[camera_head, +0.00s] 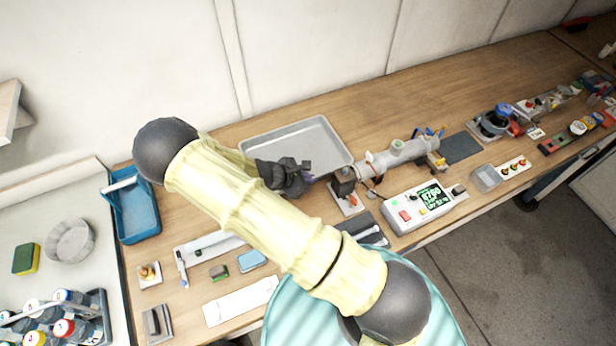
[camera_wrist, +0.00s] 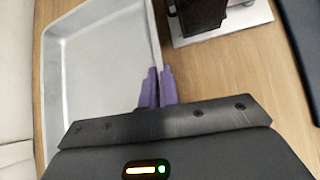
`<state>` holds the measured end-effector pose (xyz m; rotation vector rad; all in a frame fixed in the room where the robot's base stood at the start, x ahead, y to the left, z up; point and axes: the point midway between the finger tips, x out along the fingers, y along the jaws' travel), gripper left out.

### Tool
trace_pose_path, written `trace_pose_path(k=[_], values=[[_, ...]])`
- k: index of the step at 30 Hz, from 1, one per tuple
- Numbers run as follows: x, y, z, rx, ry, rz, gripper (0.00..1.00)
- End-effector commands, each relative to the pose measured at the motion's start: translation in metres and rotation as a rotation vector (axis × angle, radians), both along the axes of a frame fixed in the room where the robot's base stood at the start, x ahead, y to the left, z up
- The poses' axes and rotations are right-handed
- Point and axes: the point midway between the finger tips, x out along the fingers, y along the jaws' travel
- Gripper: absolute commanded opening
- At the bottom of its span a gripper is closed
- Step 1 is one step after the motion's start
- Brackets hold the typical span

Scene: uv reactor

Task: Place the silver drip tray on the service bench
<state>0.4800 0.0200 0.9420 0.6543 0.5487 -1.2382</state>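The silver drip tray (camera_head: 318,138) is a shallow rectangular metal tray at the back of the wooden service bench (camera_head: 350,108). It looks flat on the wood or very close above it; I cannot tell which. It also fills the left of the wrist view (camera_wrist: 100,75). My gripper (camera_head: 306,178) is at the tray's near right rim. In the wrist view its purple fingers (camera_wrist: 159,88) are close together, with the rim between them. My arm hides the tray's near left part in the head view.
A grey pipe-shaped reactor (camera_head: 395,155) stands right of the tray, and a small block on a white base (camera_head: 346,197) is close to my gripper. A controller with a green display (camera_head: 418,208) sits farther right. A blue bin (camera_head: 134,212) stands at left.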

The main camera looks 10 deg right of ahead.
Motion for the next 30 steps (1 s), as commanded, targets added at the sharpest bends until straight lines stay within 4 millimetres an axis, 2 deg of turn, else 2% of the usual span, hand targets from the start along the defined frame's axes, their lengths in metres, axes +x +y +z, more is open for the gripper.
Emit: trace_pose_path(k=[8,9,12,23,30], values=[[0.001,0.0,-0.001,0.0,-0.003,-0.002,0.0],[0.0,0.0,-0.001,0.001,-0.001,0.001,0.08],[0.0,0.0,-0.001,0.001,-0.001,0.001,0.24],[0.0,0.002,0.001,0.002,-0.001,0.0,0.24],[-0.004,0.016,0.014,0.005,-0.003,0.001,0.24]])
